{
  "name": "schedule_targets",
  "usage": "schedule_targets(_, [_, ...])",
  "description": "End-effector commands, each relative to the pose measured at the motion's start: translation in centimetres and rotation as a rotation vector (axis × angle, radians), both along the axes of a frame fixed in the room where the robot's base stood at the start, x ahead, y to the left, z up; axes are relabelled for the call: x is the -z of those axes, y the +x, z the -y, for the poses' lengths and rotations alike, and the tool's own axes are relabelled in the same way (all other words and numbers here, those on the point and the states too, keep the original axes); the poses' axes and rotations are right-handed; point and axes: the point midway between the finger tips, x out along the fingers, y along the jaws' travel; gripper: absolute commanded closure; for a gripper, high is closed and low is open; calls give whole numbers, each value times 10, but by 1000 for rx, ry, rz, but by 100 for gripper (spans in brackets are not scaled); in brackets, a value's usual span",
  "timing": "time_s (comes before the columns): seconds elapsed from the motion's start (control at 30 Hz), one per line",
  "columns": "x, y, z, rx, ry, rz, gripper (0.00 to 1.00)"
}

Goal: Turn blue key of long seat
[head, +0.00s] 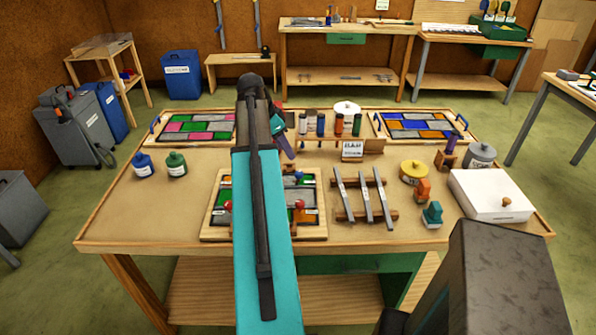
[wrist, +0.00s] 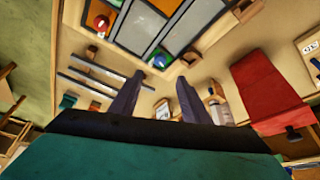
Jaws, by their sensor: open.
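The leaded panel (head: 315,232) lies in a wooden frame at the front middle of the table, partly hidden by my arm. A small blue key (head: 298,175) stands at its upper right. A red key (head: 299,204) stands below it, and another red knob (head: 228,205) shows left of my arm. Which seat is long is unclear.
Three grey bars (head: 364,198) lie on wooden strips right of the panel. Small bottles (head: 320,124) stand behind. A white box (head: 492,195) and orange and teal blocks are at right. Blue and green pots (head: 177,165) stand left, with bare tabletop (head: 130,205) in front.

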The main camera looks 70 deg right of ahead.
Motion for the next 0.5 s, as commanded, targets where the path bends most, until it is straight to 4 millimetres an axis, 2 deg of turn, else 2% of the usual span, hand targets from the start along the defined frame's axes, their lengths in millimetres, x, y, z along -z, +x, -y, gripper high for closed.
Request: schedule_targets(0.5, [45,-13,14,2,2,0,57])
